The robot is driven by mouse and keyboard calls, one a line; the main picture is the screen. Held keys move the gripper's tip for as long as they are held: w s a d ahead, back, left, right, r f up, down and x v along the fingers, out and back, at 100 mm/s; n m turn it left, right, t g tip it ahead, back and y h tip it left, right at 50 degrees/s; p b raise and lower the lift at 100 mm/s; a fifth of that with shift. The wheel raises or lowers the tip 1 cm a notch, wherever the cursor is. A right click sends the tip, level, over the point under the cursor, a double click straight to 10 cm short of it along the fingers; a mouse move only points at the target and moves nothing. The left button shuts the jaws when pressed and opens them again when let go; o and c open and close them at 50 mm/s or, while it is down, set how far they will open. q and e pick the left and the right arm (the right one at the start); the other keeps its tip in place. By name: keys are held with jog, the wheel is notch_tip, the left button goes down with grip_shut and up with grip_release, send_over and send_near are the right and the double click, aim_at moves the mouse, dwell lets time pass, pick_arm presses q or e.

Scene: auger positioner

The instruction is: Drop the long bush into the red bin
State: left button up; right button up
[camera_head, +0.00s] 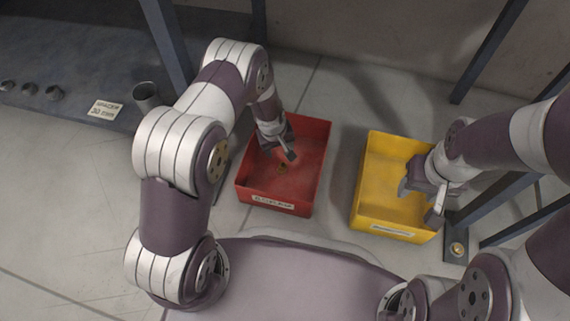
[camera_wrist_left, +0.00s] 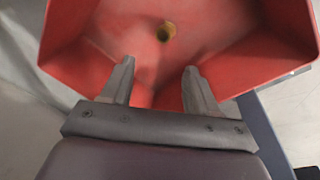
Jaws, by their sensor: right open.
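The red bin (camera_head: 275,206) stands on the floor in the middle of the head view, with a label on its front wall. A small brass-coloured round piece (camera_head: 282,168) lies on its floor. It also shows in the left wrist view (camera_wrist_left: 166,32), seen end-on with a dark centre. It may be the long bush, but its length cannot be told. My left gripper (camera_head: 281,153) is over the red bin, pointing down into it. In the left wrist view its fingers (camera_wrist_left: 160,88) are apart with nothing between them. My right gripper (camera_head: 421,202) is open over the yellow bin.
The yellow bin (camera_head: 392,233) stands to the right of the red bin, with a floor gap between them. A dark shelf (camera_head: 60,65) at left bears a grey cylinder (camera_head: 146,96), a spacer label (camera_head: 105,110) and several small dark parts. Dark frame posts stand behind and at right.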

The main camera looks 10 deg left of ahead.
pick_arm(q)
notch_tip(320, 180, up, 12)
jog(key=s+p, duration=0.2)
jog(key=p, duration=0.6)
jog(key=shift+a+r+p, duration=0.25)
jog(key=shift+a+p, duration=0.05)
jog(key=shift+a, duration=0.1)
